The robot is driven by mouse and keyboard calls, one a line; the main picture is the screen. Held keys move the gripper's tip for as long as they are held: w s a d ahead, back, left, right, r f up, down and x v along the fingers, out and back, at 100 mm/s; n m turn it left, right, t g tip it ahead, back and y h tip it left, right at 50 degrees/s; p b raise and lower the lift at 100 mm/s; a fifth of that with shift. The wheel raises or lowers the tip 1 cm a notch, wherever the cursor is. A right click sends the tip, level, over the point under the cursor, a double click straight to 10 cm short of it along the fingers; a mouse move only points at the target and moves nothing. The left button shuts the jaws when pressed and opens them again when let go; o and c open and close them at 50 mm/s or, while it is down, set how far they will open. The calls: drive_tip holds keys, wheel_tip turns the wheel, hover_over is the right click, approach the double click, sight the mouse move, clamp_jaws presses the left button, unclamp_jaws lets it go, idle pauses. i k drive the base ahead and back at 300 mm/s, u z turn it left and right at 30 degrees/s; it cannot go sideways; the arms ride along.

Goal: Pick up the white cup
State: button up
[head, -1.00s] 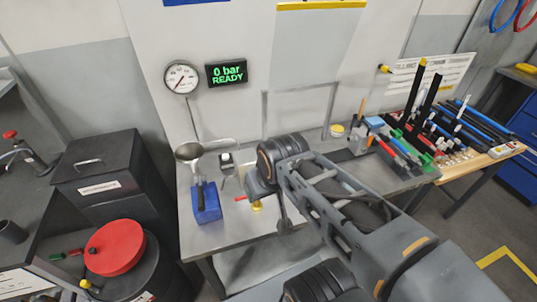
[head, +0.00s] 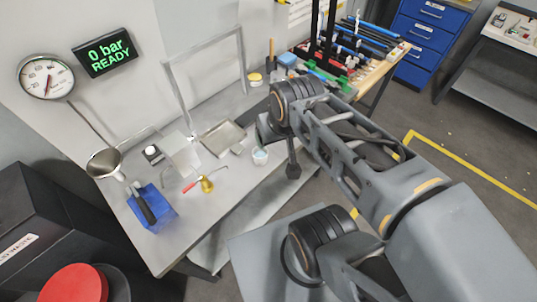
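A small white cup (head: 260,157) stands upright on the grey bench, near its front edge and right of a shallow metal tray. My gripper (head: 293,172) is at the end of my arm, to the right of the cup in the picture and apart from it. It looks dark and small and hangs beyond the bench's front edge in this view. Its fingers cannot be made out, so I cannot tell whether it is open or shut.
The metal tray (head: 224,138), a brass piece (head: 207,185) with a red-handled tool, a blue bin (head: 153,210) of tools and a funnel (head: 104,163) are on the left of the bench. A metal frame (head: 168,95) stands behind. A yellow-lidded jar (head: 255,78) is at the back.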

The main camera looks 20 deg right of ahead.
sight(260, 156)
drive_tip(key=u, duration=0.85)
drive_tip(key=k, duration=0.45)
drive_tip(key=u, duration=1.15)
